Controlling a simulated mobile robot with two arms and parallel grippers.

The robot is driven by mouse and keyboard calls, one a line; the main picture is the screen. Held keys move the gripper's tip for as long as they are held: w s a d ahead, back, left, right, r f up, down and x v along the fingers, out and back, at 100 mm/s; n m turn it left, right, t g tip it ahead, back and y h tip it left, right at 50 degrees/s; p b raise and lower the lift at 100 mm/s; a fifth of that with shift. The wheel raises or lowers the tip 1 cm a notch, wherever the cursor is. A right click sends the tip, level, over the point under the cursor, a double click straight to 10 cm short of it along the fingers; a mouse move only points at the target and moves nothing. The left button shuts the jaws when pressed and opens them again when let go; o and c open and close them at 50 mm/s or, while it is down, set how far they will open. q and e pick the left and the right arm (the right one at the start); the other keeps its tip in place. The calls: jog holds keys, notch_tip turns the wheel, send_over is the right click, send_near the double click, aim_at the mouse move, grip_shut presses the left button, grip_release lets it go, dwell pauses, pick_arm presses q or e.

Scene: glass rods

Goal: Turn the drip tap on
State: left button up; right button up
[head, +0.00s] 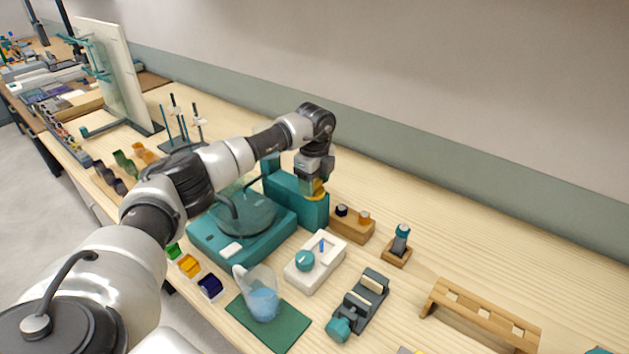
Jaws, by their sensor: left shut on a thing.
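My left gripper (316,184) reaches down over the back of a teal machine (220,245) with a round basin. It is shut on a small yellow piece (319,190) at the top of the machine's teal rear block (312,210). This piece appears to be the drip tap, but the jaws hide most of it, and its turn position cannot be made out. A dark bent spout or arm (230,205) stands over the basin. My right gripper is not in view.
A wooden block with knobs (352,226) stands just right of the rear block. A white box with a teal knob (316,262), a glass vessel on a green mat (262,295) and a dark device (360,302) lie in front. A wooden rack (480,315) is at right.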

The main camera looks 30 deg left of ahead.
pick_arm(q)
jog(key=shift+w+a+r, duration=0.1)
jog(key=o, duration=0.9)
notch_tip(320, 180, up, 11)
jog(key=shift+f+b, duration=0.15)
jog(key=shift+b, duration=0.95)
